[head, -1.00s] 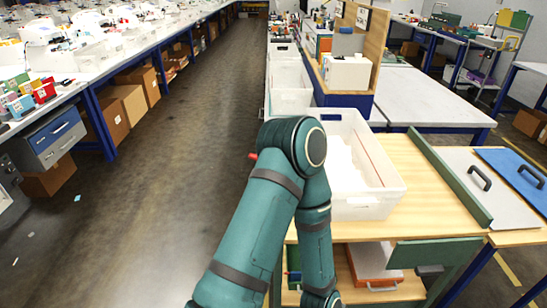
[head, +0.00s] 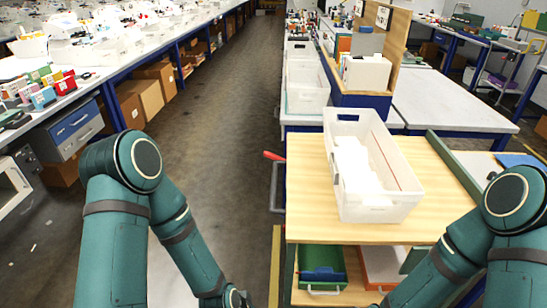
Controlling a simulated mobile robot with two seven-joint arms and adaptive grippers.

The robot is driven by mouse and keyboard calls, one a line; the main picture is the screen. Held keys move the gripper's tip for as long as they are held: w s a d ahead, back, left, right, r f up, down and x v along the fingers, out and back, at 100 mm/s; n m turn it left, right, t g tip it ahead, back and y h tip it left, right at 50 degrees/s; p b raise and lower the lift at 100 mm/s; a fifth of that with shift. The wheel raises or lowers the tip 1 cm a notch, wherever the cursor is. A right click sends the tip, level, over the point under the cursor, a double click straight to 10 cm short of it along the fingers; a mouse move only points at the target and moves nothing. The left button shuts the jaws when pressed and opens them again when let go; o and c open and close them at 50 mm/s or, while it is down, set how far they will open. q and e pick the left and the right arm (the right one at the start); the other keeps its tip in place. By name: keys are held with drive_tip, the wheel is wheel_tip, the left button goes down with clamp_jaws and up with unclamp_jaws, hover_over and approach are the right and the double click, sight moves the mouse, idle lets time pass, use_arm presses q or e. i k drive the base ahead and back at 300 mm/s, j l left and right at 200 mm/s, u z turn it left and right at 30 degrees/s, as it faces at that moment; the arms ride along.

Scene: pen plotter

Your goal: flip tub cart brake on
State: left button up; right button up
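A white tub (head: 345,209) with white contents stands on a wooden top (head: 308,210), right of centre in the head view. A small red lever-like tip (head: 273,156) sticks out left of this top, near its far left corner. A grey bracket or frame (head: 276,190) shows just below it. I cannot tell for sure whether the red part is the brake. My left arm comes down at the lower left and my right arm at the lower right. Both arms run out of the bottom of the picture, and neither gripper's fingers show.
A green bin (head: 322,268) and an orange-and-white box (head: 385,268) sit on the shelf below the top. A long table (head: 150,38) with cardboard boxes (head: 138,96) under it runs along the left. The aisle floor (head: 215,120) between is clear.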

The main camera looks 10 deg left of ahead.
sight(268, 154)
drive_tip(key=u, duration=0.3)
drive_tip(key=i+j, duration=0.55)
drive_tip(key=j, duration=0.15)
drive_tip(key=i+j, duration=1.15)
drive_tip(key=j, duration=0.2)
drive_tip(key=i+j, duration=0.55)
drive_tip(key=j+z, duration=0.1)
drive_tip(key=z, duration=2.25)
